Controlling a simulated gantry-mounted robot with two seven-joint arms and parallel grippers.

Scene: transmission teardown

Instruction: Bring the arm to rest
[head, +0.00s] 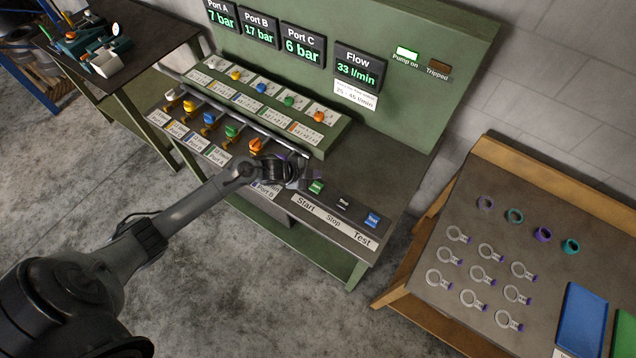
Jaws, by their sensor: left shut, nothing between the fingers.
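My left arm reaches in from the lower left of the head view. Its gripper (304,182) is over the front ledge of the green test bench (415,130), between the orange knob (255,145) and the green Start button (316,187). The gripper is shut and holds nothing. It is close to the Start button; I cannot tell whether it touches anything. It hides part of the ledge behind it. My right gripper is not in view.
The bench shows lit displays, a green "Pump on" lamp (407,53), a Stop button (343,203) and a blue Test button (372,220). A table (400,287) with several rings and a blue tray (581,318) stands at right. A dark table (150,30) stands at upper left. The floor between is clear.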

